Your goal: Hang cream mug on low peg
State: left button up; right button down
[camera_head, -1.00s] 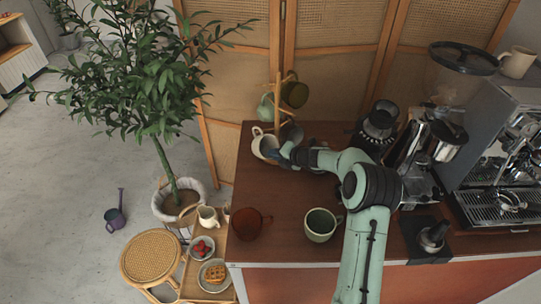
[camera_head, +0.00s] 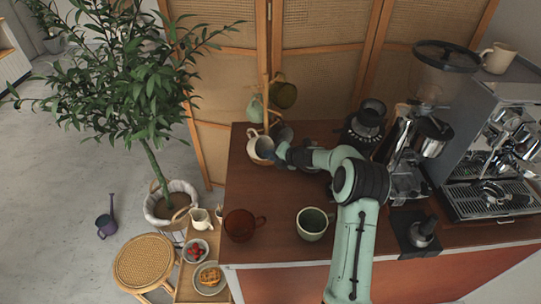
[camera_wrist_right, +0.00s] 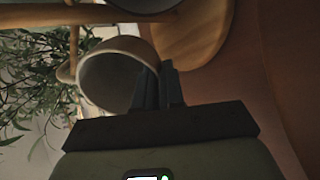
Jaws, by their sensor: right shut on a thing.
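The cream mug (camera_head: 260,149) is at the wooden mug tree (camera_head: 265,92) on the cart's far left part. My right gripper (camera_head: 276,156) is shut on the mug's rim side. In the right wrist view the mug (camera_wrist_right: 108,76) is tilted with its open mouth towards the camera, and my right gripper (camera_wrist_right: 158,88) has its fingers at its rim. The mug's handle points left, close to the tree's post; I cannot tell whether it is over a low peg. The tree's round base (camera_wrist_right: 195,35) shows beyond the fingers. My left gripper is not in view.
A green mug (camera_head: 283,95), a pale green mug (camera_head: 255,108) and a grey-blue mug (camera_head: 283,133) are at the tree. A red-brown cup (camera_head: 240,226) and a green-lined mug (camera_head: 312,224) stand near the front edge.

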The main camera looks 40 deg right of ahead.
jog(key=c, duration=1.2)
grip_release()
jog(key=shift+o, duration=0.2)
jog(key=shift+s+f, duration=0.1)
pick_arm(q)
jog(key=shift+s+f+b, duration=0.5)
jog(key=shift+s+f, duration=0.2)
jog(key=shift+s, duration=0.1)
pick_arm(e)
jog(key=v, duration=1.3)
jog(key=shift+s, duration=0.1)
